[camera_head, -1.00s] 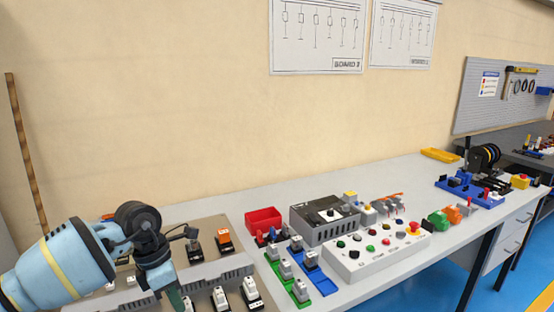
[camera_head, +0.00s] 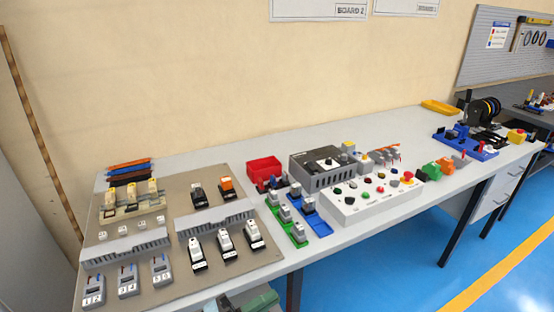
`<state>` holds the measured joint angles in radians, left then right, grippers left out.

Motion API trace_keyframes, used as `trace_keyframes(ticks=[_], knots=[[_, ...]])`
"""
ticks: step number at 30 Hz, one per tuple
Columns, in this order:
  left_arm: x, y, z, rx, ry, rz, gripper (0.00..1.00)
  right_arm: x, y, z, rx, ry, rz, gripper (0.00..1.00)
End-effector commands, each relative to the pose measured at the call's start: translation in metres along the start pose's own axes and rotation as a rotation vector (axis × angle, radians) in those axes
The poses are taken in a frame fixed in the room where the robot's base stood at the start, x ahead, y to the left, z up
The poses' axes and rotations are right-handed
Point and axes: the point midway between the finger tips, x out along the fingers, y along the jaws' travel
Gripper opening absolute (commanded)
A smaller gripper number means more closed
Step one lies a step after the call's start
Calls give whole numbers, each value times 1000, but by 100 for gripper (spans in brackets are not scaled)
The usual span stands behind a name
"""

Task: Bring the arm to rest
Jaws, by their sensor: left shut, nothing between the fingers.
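The rest of my left arm is out of the picture, and my right gripper is not in view.
The grey table (camera_head: 385,142) carries the board with several switches and grey ducts, a red bin (camera_head: 264,167), a dark-topped grey box (camera_head: 325,168) and a white button panel (camera_head: 345,207). Blue floor (camera_head: 400,275) lies open in front.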

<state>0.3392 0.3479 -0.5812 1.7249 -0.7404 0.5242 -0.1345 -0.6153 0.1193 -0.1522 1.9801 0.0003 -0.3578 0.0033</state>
Motion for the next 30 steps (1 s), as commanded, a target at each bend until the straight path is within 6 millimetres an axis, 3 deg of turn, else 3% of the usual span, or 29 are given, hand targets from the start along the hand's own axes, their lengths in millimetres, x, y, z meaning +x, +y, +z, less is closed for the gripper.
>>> trace_keyframes(ticks=[5,11,14,18,21,25,30], knots=[[-51,26,16,-330,-330,-87,0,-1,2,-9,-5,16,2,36],[-134,76,21,-693,-710,-141,0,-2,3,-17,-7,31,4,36],[-183,106,10,-873,-902,-153,0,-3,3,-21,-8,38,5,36],[-250,145,-20,-1100,-1150,-158,0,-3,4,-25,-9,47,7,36],[-285,164,-43,-1218,-1280,-158,0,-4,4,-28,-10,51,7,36],[-312,178,-64,-1310,-1381,-155,0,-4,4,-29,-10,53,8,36],[-322,183,-72,-1345,-1419,-154,0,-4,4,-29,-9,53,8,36]])
